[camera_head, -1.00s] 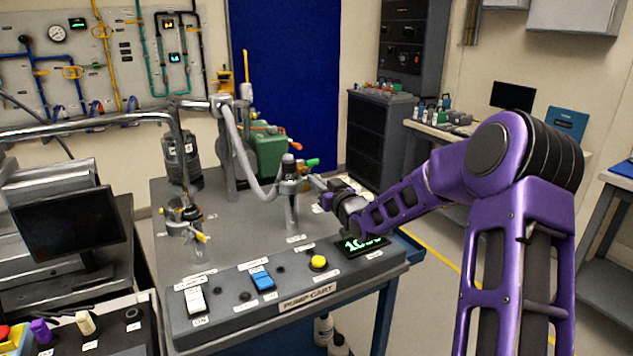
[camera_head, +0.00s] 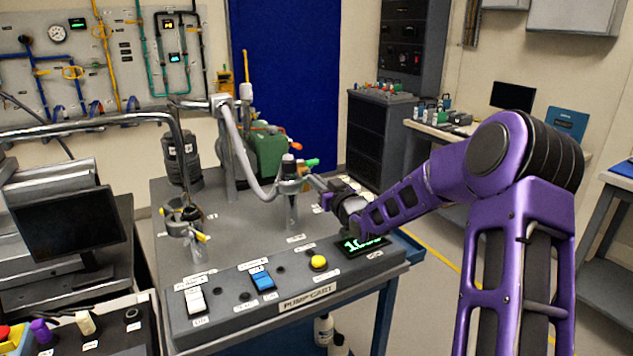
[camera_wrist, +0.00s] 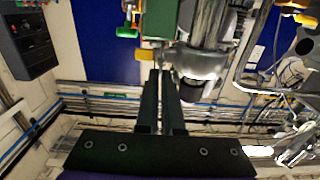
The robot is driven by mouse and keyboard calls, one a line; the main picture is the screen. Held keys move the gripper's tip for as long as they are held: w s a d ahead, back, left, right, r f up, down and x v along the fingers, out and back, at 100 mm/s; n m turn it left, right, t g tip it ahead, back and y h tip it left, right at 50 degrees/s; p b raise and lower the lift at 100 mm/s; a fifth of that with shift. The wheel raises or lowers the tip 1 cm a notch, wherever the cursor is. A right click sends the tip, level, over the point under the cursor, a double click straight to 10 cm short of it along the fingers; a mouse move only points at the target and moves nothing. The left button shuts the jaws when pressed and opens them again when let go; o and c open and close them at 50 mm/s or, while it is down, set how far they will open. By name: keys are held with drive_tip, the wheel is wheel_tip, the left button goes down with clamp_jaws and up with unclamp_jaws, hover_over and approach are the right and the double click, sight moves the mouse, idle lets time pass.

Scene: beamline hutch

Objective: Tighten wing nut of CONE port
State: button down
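A metal port post (camera_head: 291,208) with a clamp and a green-handled valve (camera_head: 309,163) stands near the right of the pump cart. My gripper (camera_head: 326,187) is right beside its clamp. In the wrist view a yellow tab (camera_wrist: 145,54), which looks like a wing nut, lies just beyond my fingertips (camera_wrist: 161,73), beside the shiny metal fitting (camera_wrist: 200,62). The fingers are close together with a narrow gap; I see nothing clearly held between them. A second post at the left carries a yellow wing nut (camera_head: 203,237). I cannot read which port is CONE.
The cart's front panel has a white switch (camera_head: 195,300), a blue switch (camera_head: 263,281), a yellow button (camera_head: 319,262) and a lit display (camera_head: 362,243) below my wrist. A grey hose (camera_head: 238,150) arches to the right post. The tabletop between the posts is clear.

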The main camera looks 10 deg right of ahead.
drive_tip(key=shift+w+d+f+m+p, duration=0.1)
drive_tip(key=shift+d+f+m+p, duration=0.25)
drive_tip(key=shift+m, duration=3.8)
drive_tip(key=shift+w+d+f+m+p, duration=0.1)
drive_tip(key=shift+f+m+p, duration=0.45)
drive_tip(key=shift+m, duration=3.55)
drive_tip(key=shift+d+f+m+p, duration=0.25)
drive_tip(key=shift+f+m, duration=0.35)
drive_tip(key=shift+m, duration=3.55)
drive_tip(key=c, duration=1.3)
unclamp_jaws()
